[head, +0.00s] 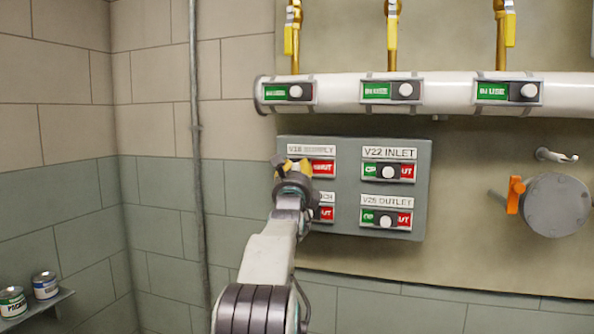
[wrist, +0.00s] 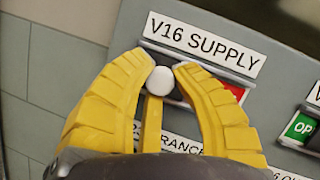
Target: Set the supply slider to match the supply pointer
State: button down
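The V16 SUPPLY slider is at the upper left of the grey panel (head: 348,220). Its round white knob (wrist: 160,81) is between the two yellow fingertips of my gripper (wrist: 163,66), which appear to touch it on both sides. The red end of the supply slider (head: 322,168) shows to the right of my gripper (head: 292,165) in the head view. The knob is hidden there, and its green end shows in neither view. The SUPPLY label (wrist: 205,43) is above the knob in the wrist view. No pointer is labelled as supply, so I cannot tell which it is.
V22 INLET (head: 388,172) and V25 OUTLET (head: 386,219) sliders have mid-slot knobs. A lower-left slider (head: 323,214) is partly hidden by my arm. Above runs a white pipe (head: 340,90) with green-tagged sliders. An orange handle (head: 515,195) is at right.

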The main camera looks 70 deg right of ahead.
jog(key=c, duration=1.2)
grip_release()
jog(key=shift+w+r, duration=0.1)
jog(key=shift+w, duration=0.2)
jog(key=shift+c, duration=0.2)
jog(key=shift+o, duration=1)
jog(key=shift+s, duration=0.1)
jog(key=shift+a, duration=0.15)
jog(key=v, duration=1.1)
jog(key=shift+s+a, duration=0.15)
jog(key=shift+a, duration=0.2)
